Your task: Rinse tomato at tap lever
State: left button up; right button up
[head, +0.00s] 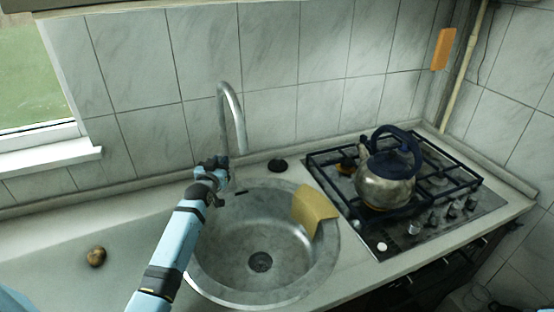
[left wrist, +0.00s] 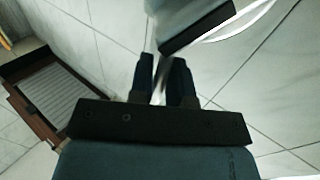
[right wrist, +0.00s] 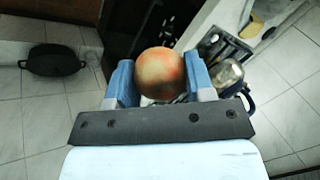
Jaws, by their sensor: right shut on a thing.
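The tap (head: 236,105) rises behind the round metal sink (head: 240,285). My left gripper (head: 218,168) is at the foot of the tap, where it hides the lever. In the left wrist view its two fingers (left wrist: 162,80) stand close together with a thin grey strip between them; I cannot tell whether they grip it. The tomato (right wrist: 161,68), round and orange-red, is between the fingers of my right gripper (right wrist: 160,85), which is shut on it. The tomato and right gripper are outside the head view.
A yellow cloth or sponge (head: 314,207) leans at the sink's right side. A kettle (head: 385,183) stands on the hob (head: 440,240) at right. A small brown round thing (head: 96,257) lies on the left counter (head: 50,235). A black disc (head: 277,165) lies behind the sink.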

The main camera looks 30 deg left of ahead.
pick_arm(q)
grip_shut()
jog(key=shift+s+f+b, duration=0.15)
jog(key=shift+f+b, duration=0.1)
jog(key=shift+b, duration=0.25)
pick_arm(e)
jog(key=shift+f, duration=0.5)
pick_arm(q)
jog(key=shift+s+d+r+t+b, duration=0.1)
jog(key=shift+s+t+b, duration=0.2)
jog(key=shift+t+b, duration=0.25)
pick_arm(e)
jog(key=shift+f, duration=0.5)
pick_arm(q)
jog(key=shift+r, duration=0.15)
jog(key=shift+o, duration=2.2)
grip_release()
jog(key=v, duration=1.2)
pick_arm(e)
jog(key=shift+f, duration=0.25)
